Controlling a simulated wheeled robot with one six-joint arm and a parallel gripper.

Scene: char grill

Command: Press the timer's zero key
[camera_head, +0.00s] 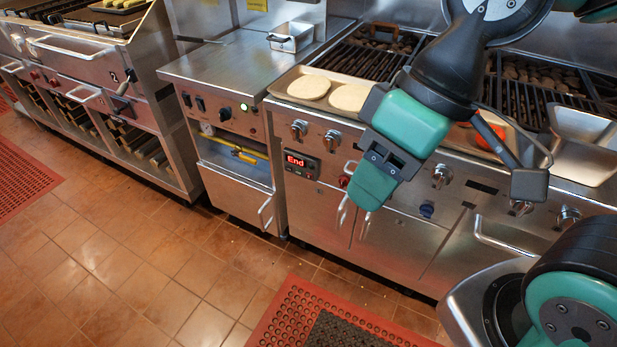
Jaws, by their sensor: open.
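The timer (301,164) is a small dark panel on the front of the grill, left of the middle of the view. Its red display reads "End". Its keys are too small to tell apart, so I cannot pick out the zero key. My gripper (371,187), with teal and black parts, hangs in front of the grill to the right of the timer, pointing down and left. It looks empty. It appears apart from the timer, with a gap between them in the picture. The inner sides of its fingers are not clearly visible.
Knobs (332,140) line the grill front beside the timer. A tray (285,91) with pale round buns lies on the ledge above. A steel counter (215,68) stands left. The tiled floor (130,250) is open, with a red mat (285,318) in front.

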